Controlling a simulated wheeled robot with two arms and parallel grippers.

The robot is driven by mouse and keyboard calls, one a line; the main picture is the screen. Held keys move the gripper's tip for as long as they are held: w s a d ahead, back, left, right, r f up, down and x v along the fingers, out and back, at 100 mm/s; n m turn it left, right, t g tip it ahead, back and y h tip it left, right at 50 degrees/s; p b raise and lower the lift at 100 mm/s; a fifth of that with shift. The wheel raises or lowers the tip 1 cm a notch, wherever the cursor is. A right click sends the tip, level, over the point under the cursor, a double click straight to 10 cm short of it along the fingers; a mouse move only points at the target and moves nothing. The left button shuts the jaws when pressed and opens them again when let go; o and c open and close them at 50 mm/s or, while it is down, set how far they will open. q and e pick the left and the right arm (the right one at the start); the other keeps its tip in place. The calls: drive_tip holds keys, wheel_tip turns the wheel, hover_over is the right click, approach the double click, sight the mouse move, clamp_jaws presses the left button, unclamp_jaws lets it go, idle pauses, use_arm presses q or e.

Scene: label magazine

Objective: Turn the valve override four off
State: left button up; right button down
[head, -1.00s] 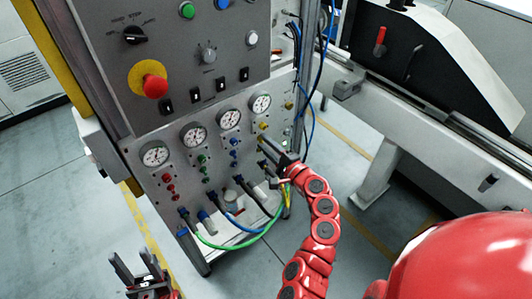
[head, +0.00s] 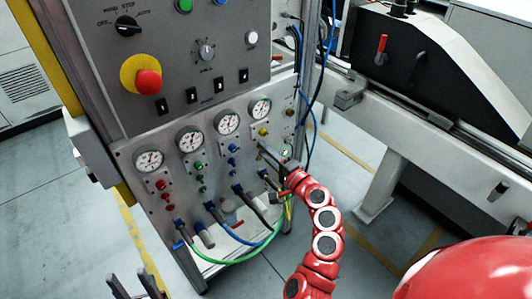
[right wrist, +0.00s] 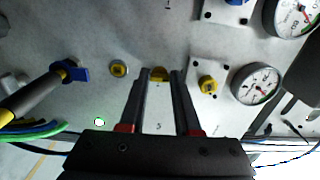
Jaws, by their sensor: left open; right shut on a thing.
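The fourth column of the valve panel (head: 128,150) has a gauge (head: 260,108) at its top and a yellow knob (head: 263,132) below it. My right gripper (head: 263,149) is at this column and covers the fittings under that knob. In the right wrist view, its fingers (right wrist: 160,74) are shut on a small yellow valve knob (right wrist: 159,78), seen partly between the tips. The knob's exact setting cannot be told. My left gripper (head: 129,278) is open and empty low in the head view, away from the panel and cut off by the lower edge.
Yellow fittings stand on both sides of the held knob: one (right wrist: 118,68) to the left, one on a white plate (right wrist: 208,84) to the right. A blue-collared hose end (right wrist: 70,72) is further left. A red emergency button (head: 148,83) is on the upper box. A green hose (head: 235,260) hangs below.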

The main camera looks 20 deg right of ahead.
drive_tip(key=shift+f, duration=0.1)
drive_tip(key=c, duration=0.6)
unclamp_jaws()
drive_tip(key=shift+s, duration=0.1)
drive_tip(key=b+v, duration=0.1)
drive_tip(key=v, duration=1.6)
drive_tip(key=shift+s, duration=0.15)
